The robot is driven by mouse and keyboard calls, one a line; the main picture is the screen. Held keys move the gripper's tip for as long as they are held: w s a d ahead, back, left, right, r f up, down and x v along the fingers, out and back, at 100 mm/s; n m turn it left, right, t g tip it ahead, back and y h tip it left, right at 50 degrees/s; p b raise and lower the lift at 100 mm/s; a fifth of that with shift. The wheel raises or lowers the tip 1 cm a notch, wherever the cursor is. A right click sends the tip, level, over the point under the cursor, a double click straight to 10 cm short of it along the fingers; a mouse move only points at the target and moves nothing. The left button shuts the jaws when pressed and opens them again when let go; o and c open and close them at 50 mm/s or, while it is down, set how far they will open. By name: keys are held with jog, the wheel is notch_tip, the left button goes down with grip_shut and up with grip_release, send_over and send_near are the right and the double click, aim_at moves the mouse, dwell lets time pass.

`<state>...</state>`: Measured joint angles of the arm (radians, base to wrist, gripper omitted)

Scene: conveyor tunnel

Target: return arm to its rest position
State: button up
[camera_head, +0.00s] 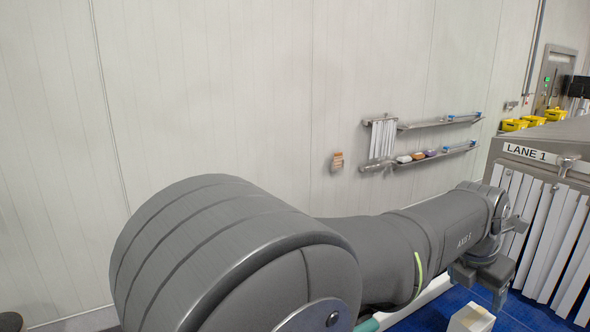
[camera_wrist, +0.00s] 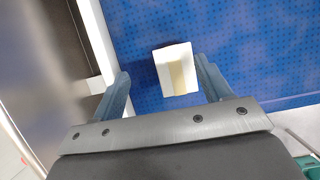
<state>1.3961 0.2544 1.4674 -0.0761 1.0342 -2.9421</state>
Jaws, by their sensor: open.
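My gripper (camera_wrist: 161,65) is open in the wrist view, its two blue-grey fingers spread apart. A small white box (camera_wrist: 162,62) with a tan strip of tape lies on the blue belt (camera_wrist: 235,45), showing between the fingers in that view. The fingers do not appear to touch it. In the head view my arm stretches from the lower left to the right, and the white box (camera_head: 472,319) shows on the blue belt (camera_head: 437,312) below the dark wrist end. The fingers cannot be made out clearly there.
A tunnel housing (camera_head: 540,150) marked LANE 1, with hanging white strips (camera_head: 548,240), stands at the right, close to my wrist. Wall shelves (camera_head: 425,157) hold small items behind the arm. Yellow bins (camera_head: 514,125) sit farther back. The wall area at upper left is clear.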

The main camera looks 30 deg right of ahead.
jog(key=w+a+r, duration=0.5)
jog(key=w+r, duration=0.1)
jog(key=w, duration=0.3)
jog(key=w+a+r, duration=0.5)
jog(key=w+a, duration=0.1)
jog(key=w, duration=0.4)
jog(key=w+a+f, duration=0.2)
jog(key=a+f, duration=0.2)
jog(key=a, duration=0.6)
jog(key=w+a+f, duration=0.3)
jog(key=a+f, duration=0.1)
jog(key=a, duration=0.6)
jog(key=w+a+f, duration=0.2)
jog(key=a+f, duration=0.3)
jog(key=a, duration=0.6)
jog(key=shift+w, duration=0.35)
jog(key=shift+o, duration=0.4)
